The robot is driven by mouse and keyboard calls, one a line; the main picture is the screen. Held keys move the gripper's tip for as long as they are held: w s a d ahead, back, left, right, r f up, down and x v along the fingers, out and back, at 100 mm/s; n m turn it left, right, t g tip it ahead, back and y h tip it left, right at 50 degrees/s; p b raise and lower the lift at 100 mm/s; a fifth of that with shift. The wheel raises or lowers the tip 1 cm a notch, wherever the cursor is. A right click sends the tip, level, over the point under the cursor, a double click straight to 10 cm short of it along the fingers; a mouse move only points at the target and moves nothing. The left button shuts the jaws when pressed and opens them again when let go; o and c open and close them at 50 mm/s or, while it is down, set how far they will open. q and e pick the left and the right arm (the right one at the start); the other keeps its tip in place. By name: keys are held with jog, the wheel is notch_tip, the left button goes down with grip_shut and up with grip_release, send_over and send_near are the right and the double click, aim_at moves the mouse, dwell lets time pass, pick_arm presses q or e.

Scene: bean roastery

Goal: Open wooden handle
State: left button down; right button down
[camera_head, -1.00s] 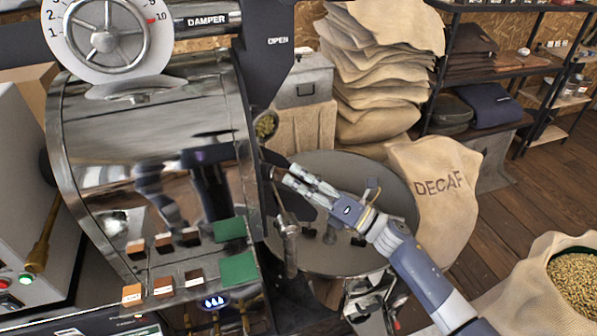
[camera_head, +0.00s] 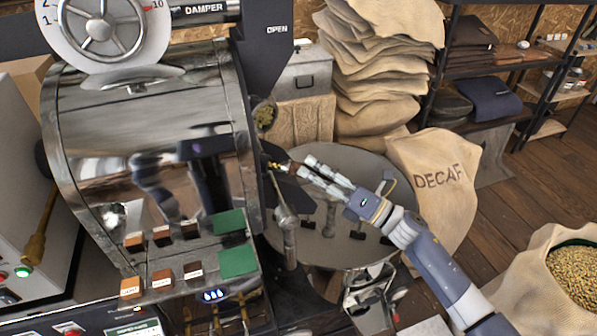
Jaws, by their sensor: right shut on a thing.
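A small brown wooden handle (camera_head: 291,167) sticks out from the front right edge of the steel roaster drum (camera_head: 150,130), just above the round cooling tray. My right gripper (camera_head: 308,167) reaches in from the lower right and its fingertips are shut on the handle's outer end. The fingers cover part of the handle. A dark plate with yellow marking (camera_head: 272,163) shows at the handle's inner end. My left gripper is not in view.
The round grey cooling tray (camera_head: 350,235) lies under my right arm, with a metal lever (camera_head: 286,222) at its left. A DECAF sack (camera_head: 438,190) stands to the right, stacked sacks (camera_head: 375,80) behind. An open sack of beans (camera_head: 575,278) is at lower right.

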jog(key=s+d+b, duration=0.1)
jog(key=d, duration=0.5)
jog(key=shift+s+d+b, duration=0.15)
jog(key=shift+s+b, duration=0.2)
jog(key=c, duration=1.3)
grip_release()
jog(key=v, duration=1.2)
